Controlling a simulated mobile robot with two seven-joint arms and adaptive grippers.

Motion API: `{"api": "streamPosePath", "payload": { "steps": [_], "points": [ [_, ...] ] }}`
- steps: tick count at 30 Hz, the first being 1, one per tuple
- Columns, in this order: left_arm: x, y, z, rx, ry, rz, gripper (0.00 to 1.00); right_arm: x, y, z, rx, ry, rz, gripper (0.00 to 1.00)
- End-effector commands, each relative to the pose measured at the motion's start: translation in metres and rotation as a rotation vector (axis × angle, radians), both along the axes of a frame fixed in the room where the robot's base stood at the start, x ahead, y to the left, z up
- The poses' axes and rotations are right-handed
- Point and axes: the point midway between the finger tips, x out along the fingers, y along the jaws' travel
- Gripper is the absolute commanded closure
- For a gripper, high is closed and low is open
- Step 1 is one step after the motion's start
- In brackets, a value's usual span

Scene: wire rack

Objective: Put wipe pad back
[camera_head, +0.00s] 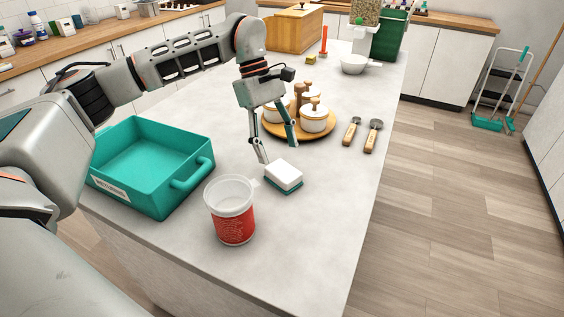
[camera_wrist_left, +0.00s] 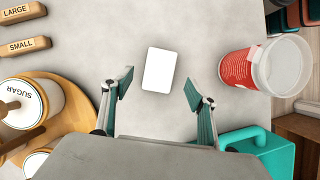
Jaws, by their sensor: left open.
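The wipe pad (camera_head: 284,175), a white block with a teal underside, lies flat on the grey worktop. In the left wrist view the wipe pad (camera_wrist_left: 159,69) shows as a white rectangle just beyond the fingertips, roughly centred between them. My left gripper (camera_head: 278,152) is open and empty. It points down just behind and above the pad, apart from it. Its two spread fingers (camera_wrist_left: 159,84) also show in the left wrist view. My right gripper is in neither view.
A teal bin (camera_head: 150,205) stands left of the pad, and a red-and-clear cup (camera_head: 232,225) in front. A round wooden tray (camera_head: 270,127) with white jars is behind the gripper. Two wooden-handled scoops (camera_head: 361,135) lie right. The worktop right of the pad is clear.

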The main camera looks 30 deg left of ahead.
Motion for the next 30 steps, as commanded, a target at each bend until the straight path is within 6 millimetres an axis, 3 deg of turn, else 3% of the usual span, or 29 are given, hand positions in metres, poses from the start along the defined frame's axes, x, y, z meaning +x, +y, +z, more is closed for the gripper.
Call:
{"api": "streamPosePath", "payload": {
  "steps": [3, 9, 30],
  "points": [
    [0.003, 0.009, 0.023, 0.001, -0.001, 0.003, 0.42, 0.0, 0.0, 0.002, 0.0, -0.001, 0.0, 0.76],
    [0.006, 0.018, 0.044, 0.001, 0.0, 0.0, 0.42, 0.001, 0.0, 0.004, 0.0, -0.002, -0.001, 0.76],
    [0.007, 0.02, 0.049, 0.0, 0.001, 0.0, 0.42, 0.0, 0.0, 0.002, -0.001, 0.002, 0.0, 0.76]
  ]
}}
